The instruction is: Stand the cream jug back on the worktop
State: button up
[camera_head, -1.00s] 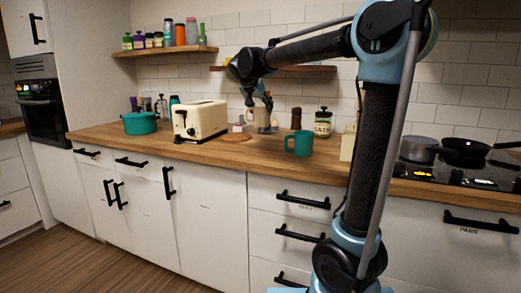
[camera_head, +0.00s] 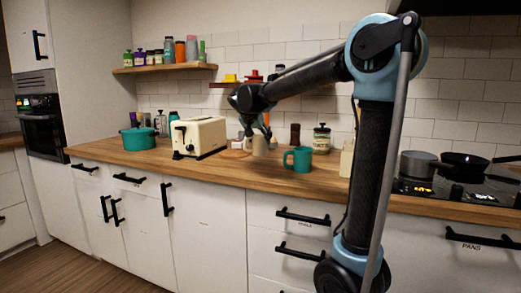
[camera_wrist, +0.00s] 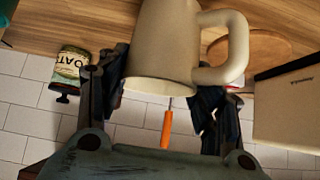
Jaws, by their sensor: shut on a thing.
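The cream jug (camera_head: 260,147) is between the fingers of my gripper (camera_head: 257,136), over the wooden worktop (camera_head: 215,172), with the toaster to its left and a teal mug to its right. In the wrist view the jug (camera_wrist: 165,45) fills the upper middle, its handle to the right. My gripper (camera_wrist: 158,92) is shut on it, one dark finger on each side. That view is upside down, with the wall tiles below; the jug looks roughly upright. I cannot tell whether its base touches the worktop.
The teal mug (camera_head: 299,160) stands close on the right. The cream toaster (camera_head: 199,137) and teal pot (camera_head: 139,139) stand left. A dark mill (camera_head: 295,134) and oats jar (camera_head: 321,140) stand behind. A round wooden board (camera_wrist: 255,45) lies near the handle. The worktop's front strip is clear.

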aim_at(260, 145)
jog(key=shift+f, duration=2.1)
jog(key=o, duration=1.6)
jog(key=shift+f, duration=0.1)
jog(key=v, duration=1.2)
jog(key=shift+s, duration=0.1)
